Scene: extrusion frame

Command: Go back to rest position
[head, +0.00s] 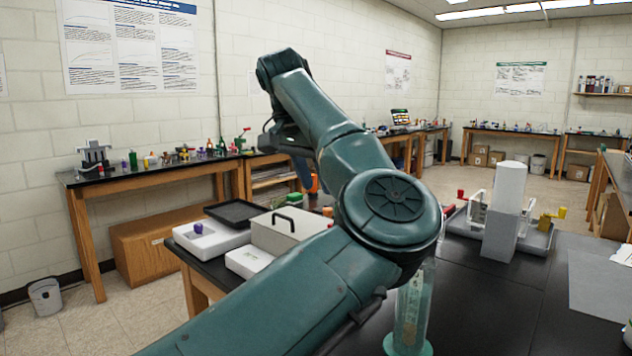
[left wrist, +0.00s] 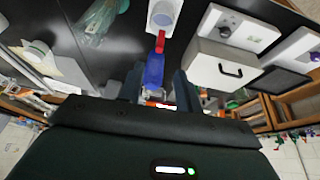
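My left arm crosses the head view from the lower left, bends at a large round elbow and rises to the upper left. My left gripper (head: 294,158) hangs down from its wrist, over the far side of the dark bench, partly hidden behind my forearm. In the left wrist view the two fingers of my left gripper (left wrist: 158,76) stand apart. A blue item with a red end (left wrist: 154,69) shows between them; the fingers do not appear to press on it, and its depth is hard to judge. My right gripper is in neither view.
A white box with a black handle (head: 289,232) and a white tray (head: 208,238) stand near my left gripper. A clear cylinder with a green base (head: 411,312) stands close to my elbow.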

